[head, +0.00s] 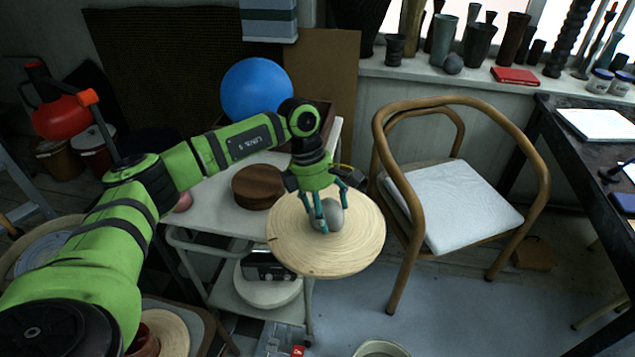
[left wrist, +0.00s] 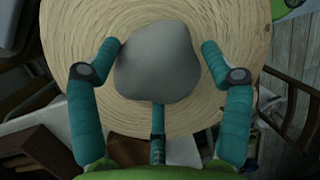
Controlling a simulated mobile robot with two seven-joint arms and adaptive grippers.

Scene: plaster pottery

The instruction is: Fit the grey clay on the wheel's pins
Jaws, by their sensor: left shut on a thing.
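The grey clay (head: 331,214) is a rounded lump over the round, pale wooden wheel (head: 355,245) in the head view. My left gripper (head: 322,212) is shut on the clay, with its teal fingers around it from above. In the left wrist view the clay (left wrist: 157,62) sits between the fingers, with the wheel's ringed wood (left wrist: 215,22) behind it. I cannot tell whether the clay touches the wheel. No pins show; any under the clay are hidden. My right gripper is not in view.
A white cart (head: 225,222) with a dark brown round block (head: 258,187) stands left of the wheel. A wooden chair (head: 455,195) with a white cushion stands close on the right. A dark table (head: 590,165) is far right.

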